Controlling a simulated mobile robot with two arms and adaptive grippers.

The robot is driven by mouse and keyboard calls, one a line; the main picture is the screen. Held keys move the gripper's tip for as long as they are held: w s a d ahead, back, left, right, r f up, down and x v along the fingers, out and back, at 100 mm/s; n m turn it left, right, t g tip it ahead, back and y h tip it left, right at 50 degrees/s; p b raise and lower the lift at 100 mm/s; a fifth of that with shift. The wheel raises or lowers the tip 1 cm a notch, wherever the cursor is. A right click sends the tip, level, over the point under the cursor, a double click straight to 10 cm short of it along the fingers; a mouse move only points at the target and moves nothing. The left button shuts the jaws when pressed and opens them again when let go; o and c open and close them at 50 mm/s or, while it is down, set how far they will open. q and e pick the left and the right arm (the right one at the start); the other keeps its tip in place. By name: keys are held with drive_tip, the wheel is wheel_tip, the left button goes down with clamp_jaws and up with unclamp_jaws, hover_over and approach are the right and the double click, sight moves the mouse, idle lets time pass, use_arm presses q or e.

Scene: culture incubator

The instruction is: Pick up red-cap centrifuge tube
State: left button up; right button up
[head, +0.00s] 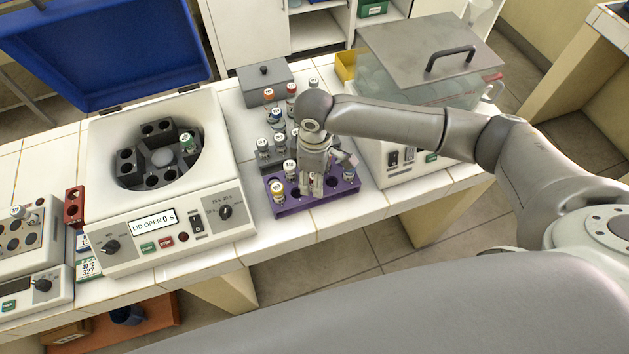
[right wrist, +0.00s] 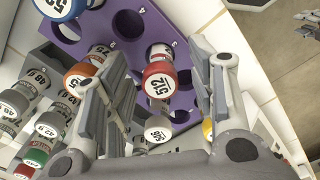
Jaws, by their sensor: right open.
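A red-cap tube (right wrist: 158,84) stands in the purple rack (head: 328,197), which also shows in the right wrist view (right wrist: 104,20). My right gripper (head: 318,190) points down over this rack. In the right wrist view it is open (right wrist: 160,72), with the red cap between its two fingers and no clear contact. The gripper hides this tube in the head view. Another red-cap tube (head: 291,89) stands in the group behind.
Close by in the wrist view are an orange-cap tube (right wrist: 82,77) and a white-cap tube (right wrist: 158,129). The open centrifuge (head: 158,215) stands left of the rack. A lidded water bath (head: 425,95) stands to its right, under my right arm.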

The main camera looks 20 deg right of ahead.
drive_tip(key=c, duration=1.1)
